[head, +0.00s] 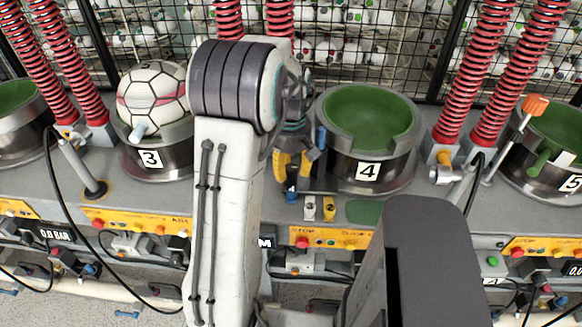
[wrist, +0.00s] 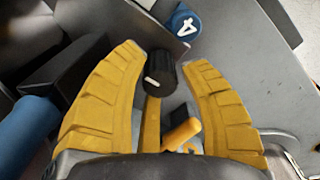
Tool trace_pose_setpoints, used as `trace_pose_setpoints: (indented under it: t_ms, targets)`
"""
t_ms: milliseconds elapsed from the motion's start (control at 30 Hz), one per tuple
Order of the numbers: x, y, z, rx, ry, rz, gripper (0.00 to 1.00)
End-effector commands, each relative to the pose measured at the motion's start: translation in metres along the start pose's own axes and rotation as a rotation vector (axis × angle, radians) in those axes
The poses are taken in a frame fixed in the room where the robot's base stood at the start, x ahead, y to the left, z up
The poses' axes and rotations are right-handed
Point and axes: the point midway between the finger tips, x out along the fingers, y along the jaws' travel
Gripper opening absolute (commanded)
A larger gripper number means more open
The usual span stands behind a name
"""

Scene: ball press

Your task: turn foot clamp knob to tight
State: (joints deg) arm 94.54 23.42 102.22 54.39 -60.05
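In the wrist view a black knob (wrist: 160,74) with a short white mark sits between the two yellow fingers of my gripper (wrist: 166,60). The mark is on the knob's lower left part. Gaps show between the knob and both fingers, so my gripper is open around it and not gripping. In the head view my gripper (head: 292,168) points down between stations 3 and 4, just left of the station 4 cup (head: 375,175). I cannot make out the black knob in the head view. Tight or loose labels are not readable.
A blue cap marked 4 (wrist: 182,22) lies just beyond the knob. A blue cylinder (wrist: 25,128) is at the left. A soccer ball (head: 153,92) sits in the station 3 cup.

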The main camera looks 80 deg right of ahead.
Motion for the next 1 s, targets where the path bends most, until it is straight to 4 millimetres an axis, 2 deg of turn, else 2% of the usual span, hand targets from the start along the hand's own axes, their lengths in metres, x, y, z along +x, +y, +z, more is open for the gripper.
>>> trace_pose_setpoints:
  t_ms: [67,433,767,1000]
  targets:
    - [-0.0002,0.0001,0.0,0.0,0.0,0.0,0.32]
    - [-0.0001,0.0,0.0,0.0,0.0,0.0,0.0]
    - [0.0006,-0.0003,0.0002,0.043,-0.001,-0.001,0.0]
    - [0.0011,-0.0005,0.0003,0.195,-0.001,-0.002,0.0]
